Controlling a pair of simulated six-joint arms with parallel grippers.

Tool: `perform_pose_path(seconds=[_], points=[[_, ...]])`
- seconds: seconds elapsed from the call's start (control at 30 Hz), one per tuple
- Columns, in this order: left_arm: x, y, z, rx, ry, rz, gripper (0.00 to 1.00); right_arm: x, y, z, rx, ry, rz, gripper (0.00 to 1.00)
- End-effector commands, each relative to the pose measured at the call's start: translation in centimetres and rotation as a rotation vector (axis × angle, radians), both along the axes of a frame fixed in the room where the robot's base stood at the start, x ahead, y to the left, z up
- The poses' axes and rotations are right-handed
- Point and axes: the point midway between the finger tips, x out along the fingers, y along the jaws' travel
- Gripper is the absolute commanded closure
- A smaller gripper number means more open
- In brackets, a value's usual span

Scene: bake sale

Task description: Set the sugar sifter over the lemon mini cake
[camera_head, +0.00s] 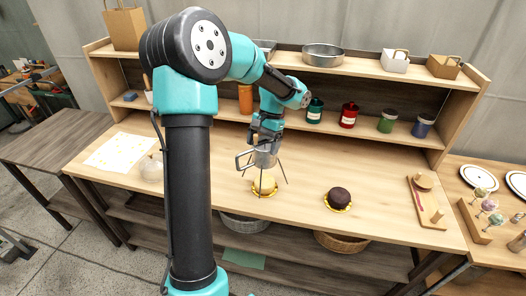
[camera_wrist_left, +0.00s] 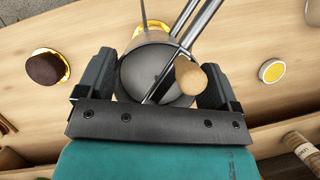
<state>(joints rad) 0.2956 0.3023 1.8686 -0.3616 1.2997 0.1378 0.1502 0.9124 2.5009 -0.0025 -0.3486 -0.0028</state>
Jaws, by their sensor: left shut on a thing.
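The sugar sifter (camera_head: 265,159) is a grey metal cup with thin splayed legs and a side handle. My left gripper (camera_head: 264,146) is shut on its cup from above. In the left wrist view the cup (camera_wrist_left: 142,68) sits between the two fingers, with a wooden knob (camera_wrist_left: 191,77) at its side. The lemon mini cake (camera_head: 264,184) is pale yellow on a small gold plate, directly below the cup. The legs come down around the cake. I cannot tell whether their feet touch the table. My right gripper is not in view.
A chocolate mini cake (camera_head: 339,197) on a gold plate stands to the right; it also shows in the left wrist view (camera_wrist_left: 45,68). Several coloured jars, such as a red one (camera_head: 348,115), stand along the back shelf. A wooden board (camera_head: 427,212) lies farther right.

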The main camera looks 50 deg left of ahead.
Motion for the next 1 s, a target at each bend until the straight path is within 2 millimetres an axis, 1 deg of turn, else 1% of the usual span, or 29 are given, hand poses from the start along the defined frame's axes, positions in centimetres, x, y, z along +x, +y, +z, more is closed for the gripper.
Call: perform_pose_path(seconds=[0.07,0.37,0.47,0.6,0.7,1.0], points=[[0.2,0.3,0.0,0.000,-0.001,0.000,0.59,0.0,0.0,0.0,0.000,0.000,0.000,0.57],[0.2,0.2,-0.1,0.000,0.000,-0.001,0.59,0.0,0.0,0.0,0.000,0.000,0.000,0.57],[0.2,0.2,-1.0,0.000,0.001,-0.001,0.59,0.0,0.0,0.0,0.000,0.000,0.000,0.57],[0.2,0.2,-2.8,0.000,0.002,-0.001,0.59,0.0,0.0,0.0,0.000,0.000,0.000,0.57],[0.2,0.2,-3.5,0.000,0.000,-0.001,0.59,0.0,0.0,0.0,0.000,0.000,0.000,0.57],[0.2,0.2,-3.6,0.000,-0.001,-0.001,0.59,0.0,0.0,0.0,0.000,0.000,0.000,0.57]])
